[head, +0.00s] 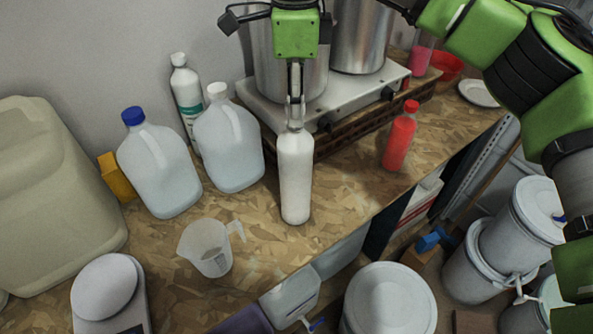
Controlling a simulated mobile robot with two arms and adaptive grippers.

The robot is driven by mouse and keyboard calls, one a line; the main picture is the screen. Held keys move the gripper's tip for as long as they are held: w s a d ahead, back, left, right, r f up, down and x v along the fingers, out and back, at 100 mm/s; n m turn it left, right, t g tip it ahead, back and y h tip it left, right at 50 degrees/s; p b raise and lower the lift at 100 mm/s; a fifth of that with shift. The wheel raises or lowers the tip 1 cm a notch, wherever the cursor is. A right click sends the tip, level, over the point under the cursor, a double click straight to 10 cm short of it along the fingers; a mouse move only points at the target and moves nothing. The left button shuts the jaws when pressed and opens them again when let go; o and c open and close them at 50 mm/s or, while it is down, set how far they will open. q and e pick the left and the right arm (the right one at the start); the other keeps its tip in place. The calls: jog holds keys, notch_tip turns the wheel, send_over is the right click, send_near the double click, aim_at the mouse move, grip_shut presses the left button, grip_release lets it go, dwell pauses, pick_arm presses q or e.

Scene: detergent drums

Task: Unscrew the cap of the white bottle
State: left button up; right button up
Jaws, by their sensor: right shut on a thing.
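The white bottle (295,178) stands upright near the front edge of the wooden worktop, in the middle of the head view. My right gripper (295,112) comes down from above, its narrow fingers shut at the bottle's top. The fingers hide most of the cap, so I cannot tell how far it is turned. My left gripper is not in view.
Two steel pots stand on a metal stove (345,100) behind the bottle. Jugs (160,165) and a clear measuring cup (207,250) are to the left. A red bottle (400,140) is to the right. White drums (390,305) stand below the worktop's front edge.

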jog(key=shift+r, duration=0.45)
jog(key=shift+r+p, duration=1.65)
jog(key=shift+r, duration=0.2)
jog(key=shift+r, duration=0.15)
jog(key=shift+r+p, duration=1)
jog(key=shift+r, duration=0.25)
jog(key=shift+r, duration=0.1)
notch_tip(320, 180, up, 4)
